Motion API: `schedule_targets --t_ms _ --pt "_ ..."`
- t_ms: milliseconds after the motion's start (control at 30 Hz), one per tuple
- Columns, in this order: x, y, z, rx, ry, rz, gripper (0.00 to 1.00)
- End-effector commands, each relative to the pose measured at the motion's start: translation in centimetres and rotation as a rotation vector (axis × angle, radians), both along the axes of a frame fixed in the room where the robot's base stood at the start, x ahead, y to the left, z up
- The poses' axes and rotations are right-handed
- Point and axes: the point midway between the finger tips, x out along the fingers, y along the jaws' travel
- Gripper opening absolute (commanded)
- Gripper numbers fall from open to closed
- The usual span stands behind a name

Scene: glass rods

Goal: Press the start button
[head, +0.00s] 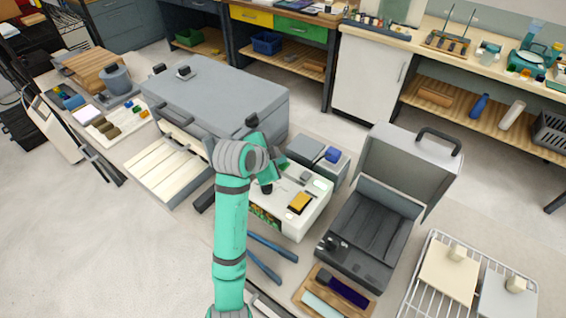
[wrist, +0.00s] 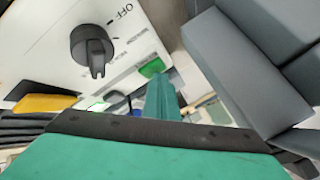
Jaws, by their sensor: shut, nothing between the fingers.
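A green button (wrist: 152,67) sits on a white control panel (wrist: 130,30) in the wrist view; its label is too blurred to read, so I cannot confirm it is the start button. A black rotary knob (wrist: 92,48) marked OFF is to its left. My gripper (wrist: 162,97) is shut and empty, its teal fingers close below the green button in the picture; I cannot tell whether they touch it. In the head view the white panel box (head: 290,222) stands at the centre, and my arm hides part of it and the green button.
A yellow part (head: 300,202) also sits on the panel. A large grey chest (head: 225,90) stands behind my arm. An open grey case (head: 375,225) stands to the right, with a wire rack (head: 412,290) farther right. Blue-handled bars (head: 262,262) lie in front.

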Motion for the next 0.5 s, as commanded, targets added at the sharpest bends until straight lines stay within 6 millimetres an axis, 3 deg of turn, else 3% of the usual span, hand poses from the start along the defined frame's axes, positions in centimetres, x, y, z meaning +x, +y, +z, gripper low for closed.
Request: schedule_targets --t_ms 500 --pt "0.0 0.0 1.0 0.002 -0.001 0.0 0.0"
